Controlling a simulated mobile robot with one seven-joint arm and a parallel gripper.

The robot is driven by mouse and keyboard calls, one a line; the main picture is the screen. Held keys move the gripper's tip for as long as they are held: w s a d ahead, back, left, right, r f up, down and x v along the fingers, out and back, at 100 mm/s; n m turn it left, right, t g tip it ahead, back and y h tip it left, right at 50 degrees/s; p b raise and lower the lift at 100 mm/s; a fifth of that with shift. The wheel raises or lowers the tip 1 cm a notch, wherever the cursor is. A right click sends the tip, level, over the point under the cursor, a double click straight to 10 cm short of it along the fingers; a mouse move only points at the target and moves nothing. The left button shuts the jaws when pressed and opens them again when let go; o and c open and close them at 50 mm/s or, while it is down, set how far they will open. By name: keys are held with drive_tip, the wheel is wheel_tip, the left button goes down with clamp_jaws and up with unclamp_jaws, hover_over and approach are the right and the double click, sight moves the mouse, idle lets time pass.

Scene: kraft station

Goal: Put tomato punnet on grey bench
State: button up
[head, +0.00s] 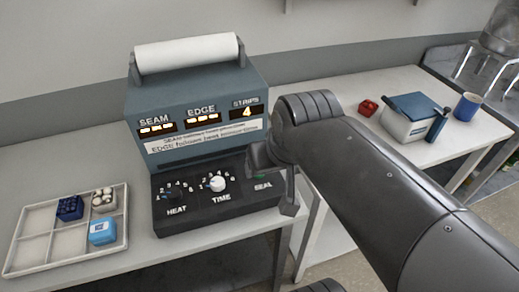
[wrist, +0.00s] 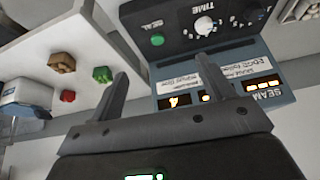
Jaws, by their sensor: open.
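A small red block-like item, likely the tomato punnet (head: 368,107), sits on the pale grey bench (head: 420,152) at the right in the head view. It also shows at the left in the wrist view (wrist: 67,97), beside a green and a brown item. My gripper (head: 275,172) is open and empty at the right front of the sealing machine, near its SEAL button, apart from the red item. In the wrist view my gripper (wrist: 168,85) has its fingers spread with the machine's panel beyond. My arm hides part of the right bench in the head view.
The sealing machine (head: 190,105) has a white roll and knobs. A divided tray (head: 62,205) at left holds a dark blue, a whitish and a light blue item. A blue-lidded white box (head: 402,127) and blue mug (head: 468,106) stand right. A green item (wrist: 102,74) and brown item (wrist: 61,62) are near the red one.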

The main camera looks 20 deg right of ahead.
drive_tip(key=shift+s+a+f, duration=0.25)
drive_tip(key=shift+s+f, duration=0.1)
drive_tip(key=shift+s, duration=0.2)
drive_tip(key=shift+s+a+f, duration=0.1)
drive_tip(key=shift+s+f, duration=0.1)
drive_tip(key=shift+s, duration=0.05)
drive_tip(key=shift+c, duration=1.1)
